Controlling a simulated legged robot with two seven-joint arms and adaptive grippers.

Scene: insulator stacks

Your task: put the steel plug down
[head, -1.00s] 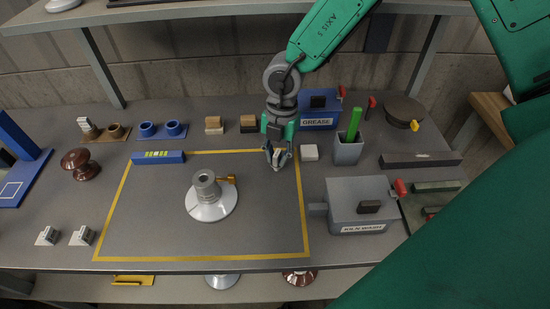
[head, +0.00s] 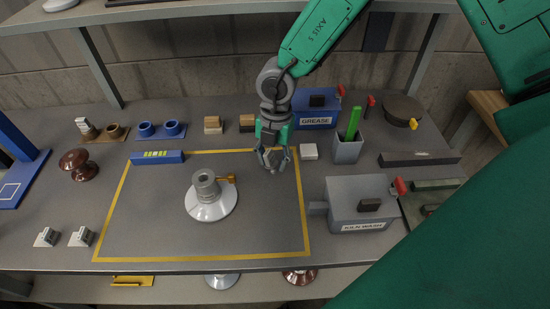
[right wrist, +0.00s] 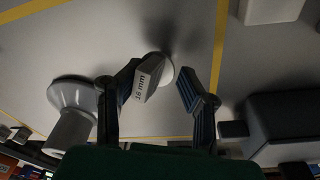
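The steel plug (right wrist: 148,82) shows in the right wrist view as a pale block marked "16 mm" with a rounded whitish end (right wrist: 166,72). It is between the fingers of my right gripper (right wrist: 164,82), close to the left finger, with a clear gap to the right finger. I cannot tell whether it touches the left finger or exactly how it rests on the grey bench. In the head view my right gripper (head: 272,162) is low over the back right part of the yellow-outlined area and hides the plug. My left gripper is not in view.
A white-based grey post (head: 209,203) with a brass screw stands inside the yellow outline. A small white block (head: 309,152), a grey cup (head: 347,150) and a grey box (head: 358,205) are on the right. A blue bar (head: 158,157) lies left; the outlined area's front is clear.

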